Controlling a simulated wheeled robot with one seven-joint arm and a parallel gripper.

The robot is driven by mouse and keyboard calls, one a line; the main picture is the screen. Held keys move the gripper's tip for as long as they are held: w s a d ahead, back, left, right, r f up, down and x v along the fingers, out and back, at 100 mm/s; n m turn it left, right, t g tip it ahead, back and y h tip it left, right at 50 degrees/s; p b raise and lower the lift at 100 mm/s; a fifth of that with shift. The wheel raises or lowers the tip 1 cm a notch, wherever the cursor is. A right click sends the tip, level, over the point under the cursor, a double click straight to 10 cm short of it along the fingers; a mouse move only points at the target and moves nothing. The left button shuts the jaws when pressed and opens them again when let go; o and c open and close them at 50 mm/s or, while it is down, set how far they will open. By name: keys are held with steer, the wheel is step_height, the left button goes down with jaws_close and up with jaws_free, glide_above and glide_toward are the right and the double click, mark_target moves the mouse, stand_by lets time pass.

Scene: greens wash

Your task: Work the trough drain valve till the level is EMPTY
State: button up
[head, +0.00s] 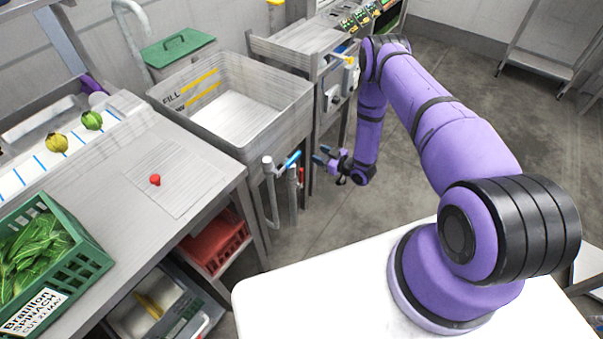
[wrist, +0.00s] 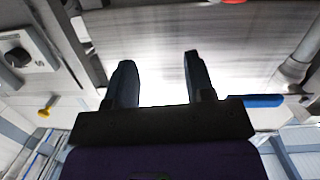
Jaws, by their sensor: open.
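The grey trough (head: 290,108) stands at the back centre, with a "FILL" mark and two yellow level lines on its inner left wall. Its floor looks pale; I cannot tell whether water covers it. Pipes stand at its front, with a blue lever handle (head: 288,160) and a small red handle (head: 301,176). I cannot tell which works the drain. My gripper (head: 320,155) is open and empty, just right of the blue handle and apart from it. In the wrist view the blue handle (wrist: 255,101) lies right of my gripper's fingers (wrist: 157,80).
A red crate (head: 215,242) sits under the bench. A machine with a yellow knob (head: 349,60) stands right of the trough.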

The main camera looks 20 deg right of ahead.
steer(key=t+y, duration=0.1)
steer(key=y, duration=0.1)
glide_toward(303, 173)
steer(key=shift+m, duration=0.4)
steer(key=x, duration=1)
steer(key=shift+w+a+f, duration=0.2)
steer(key=shift+w+a, duration=0.05)
steer(key=shift+w, duration=0.05)
jaws_close()
